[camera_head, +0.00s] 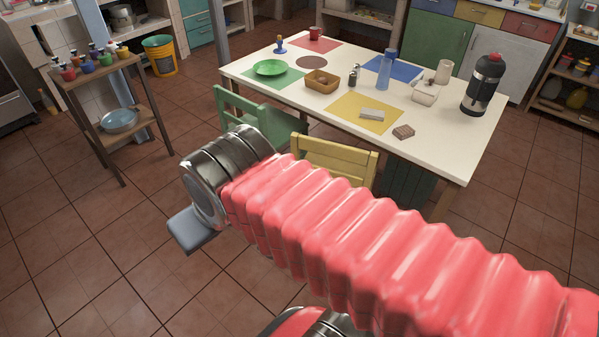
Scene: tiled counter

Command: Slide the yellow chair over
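The yellow chair (335,154) stands at the near side of the white table (452,142). Its slatted backrest shows, and the rest is hidden behind my red ribbed arm. My gripper (192,229) is at the left end of the arm, left of the yellow chair and apart from it in the picture. Only a grey flat piece of it shows below the metal wrist, so I cannot tell whether it is open or shut.
A green chair (262,117) stands just left of the yellow chair. The table holds a green plate (270,68), a basket (322,81), a blue bottle (386,70) and a black flask (483,85). A wooden shelf stand (111,80) is at left. Tiled floor (70,240) is clear at lower left.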

